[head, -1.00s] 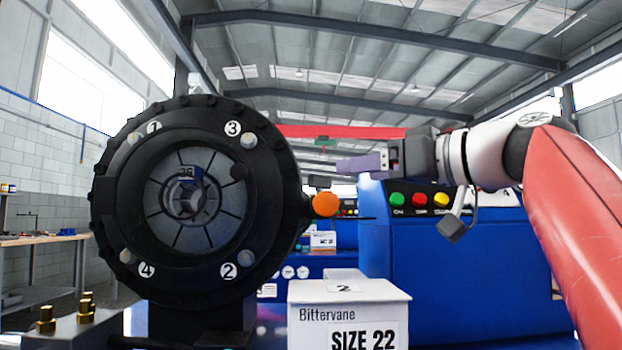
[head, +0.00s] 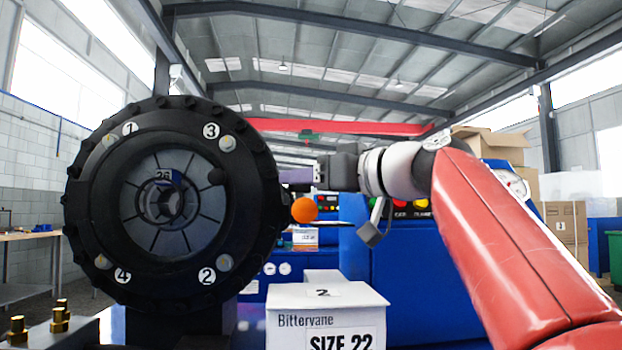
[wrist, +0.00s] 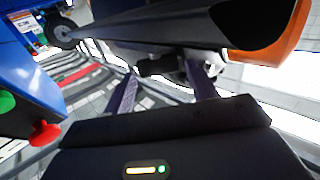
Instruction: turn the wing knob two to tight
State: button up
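The crimper head (head: 255,215) is a big black ribbed ring with a grey segmented centre, at left in the head view. Number labels 1 to 4 mark its face; label 2 (head: 207,275) is at lower right, beside a small bolt (head: 225,262). My gripper (head: 297,175) is just right of the ring, its purple fingers pointing left and their tips partly hidden by the rim. In the wrist view the fingers are spread apart. A dark knob-like part (wrist: 158,67) shows between or beyond their tips; I cannot tell whether they touch it or whether it is wing knob two.
An orange ball (head: 304,209) sticks out right of the ring, just below my gripper. A white SIZE 22 box (head: 325,305) stands in front. Brass fittings (head: 60,318) stand at lower left. A blue machine (head: 410,270) with coloured buttons is behind my arm.

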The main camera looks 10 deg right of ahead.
jog(key=c, duration=0.7)
jog(key=shift+s+a+m+t+h, duration=0.1)
jog(key=shift+m+t+h, duration=0.2)
jog(key=shift+h, duration=0.1)
jog(key=shift+s+a+m+t+h+p, duration=0.1)
jog(key=shift+a+m+t+h+p, duration=0.15)
jog(key=shift+m+t+h+p, duration=1)
jog(key=shift+s+a+m+t+h+p, duration=0.1)
jog(key=shift+a+m+t+h+p, duration=0.2)
jog(key=shift+m+h, duration=1.85)
jog(key=shift+s+a+m+t+h+p, duration=0.15)
jog(key=shift+m+t+h+p, duration=0.65)
jog(key=shift+h, duration=1.8)
jog(key=o, duration=1)
